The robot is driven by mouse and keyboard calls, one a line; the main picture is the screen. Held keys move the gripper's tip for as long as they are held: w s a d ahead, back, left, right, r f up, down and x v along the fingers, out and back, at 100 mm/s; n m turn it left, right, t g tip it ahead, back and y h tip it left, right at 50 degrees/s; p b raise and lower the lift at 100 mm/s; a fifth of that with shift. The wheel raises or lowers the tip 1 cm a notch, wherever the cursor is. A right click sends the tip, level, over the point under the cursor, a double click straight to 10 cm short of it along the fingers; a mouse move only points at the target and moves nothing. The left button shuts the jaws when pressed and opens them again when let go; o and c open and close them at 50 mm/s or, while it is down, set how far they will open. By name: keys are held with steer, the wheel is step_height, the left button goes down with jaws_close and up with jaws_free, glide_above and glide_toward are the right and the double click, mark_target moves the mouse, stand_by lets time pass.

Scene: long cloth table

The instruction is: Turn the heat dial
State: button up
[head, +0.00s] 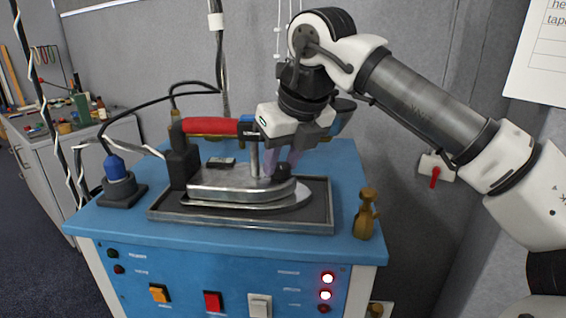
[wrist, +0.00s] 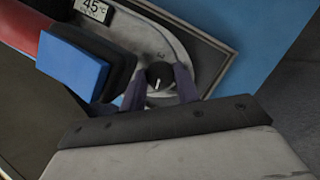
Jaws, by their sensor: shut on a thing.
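The heat dial is a small black knob with a white pointer line (wrist: 159,76), on the grey metal top of an iron-like device (head: 240,180). In the head view the dial (head: 283,170) shows as a dark knob on the device's right end, partly hidden by my fingers. My gripper (wrist: 160,88) is shut on the dial, with one dark finger on each side of it. In the wrist view the pointer line runs nearly upright. The device has a red and blue handle (head: 212,126) and a small display (wrist: 94,10) reading 45 °C.
The device sits in a metal-rimmed tray (head: 160,217) on a blue bench (head: 120,222). A blue-topped holder (head: 119,180) and black cables are at the left. The front panel has switches and lit red lamps (head: 327,279).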

stand_by(0.4)
steer(key=o, duration=1)
steer(key=v, duration=1.3)
steer(key=shift+s+r, duration=0.15)
steer(key=shift+r, duration=0.25)
